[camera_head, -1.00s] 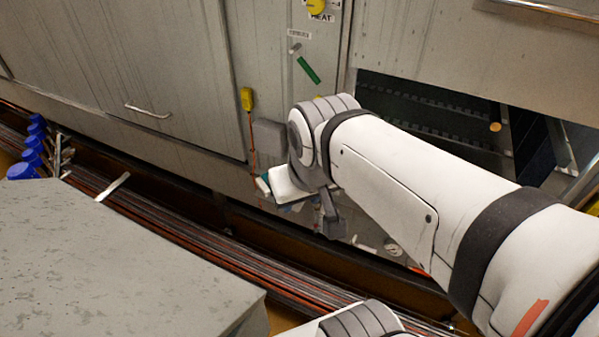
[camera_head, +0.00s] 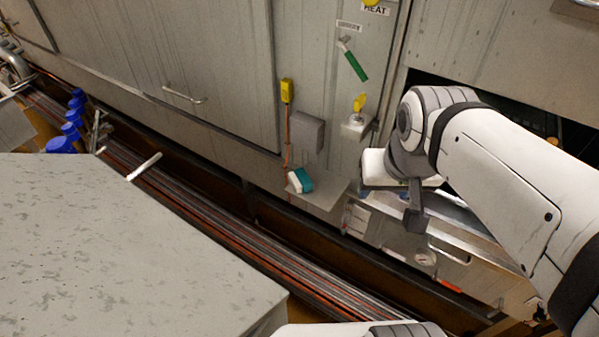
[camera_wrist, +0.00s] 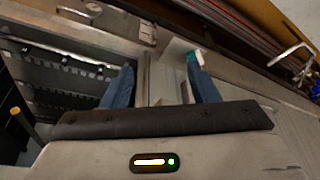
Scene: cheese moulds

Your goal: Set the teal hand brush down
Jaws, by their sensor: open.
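The teal hand brush (camera_head: 301,180), teal on one side with a white part, rests on a small ledge (camera_head: 325,193) low on the grey cabinet wall in the head view. A teal and white bit of it also shows in the wrist view (camera_wrist: 197,60), beyond the right finger. My gripper (camera_wrist: 158,85) is open, its two blue fingers apart with nothing between them. In the head view my wrist is to the right of the brush, clear of it; the fingers are mostly hidden there.
A grey box (camera_head: 307,133) and a yellow switch (camera_head: 287,91) with an orange cable are on the wall above the brush. A bundle of cables (camera_head: 200,215) runs below. A large grey block (camera_head: 120,250) fills the lower left.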

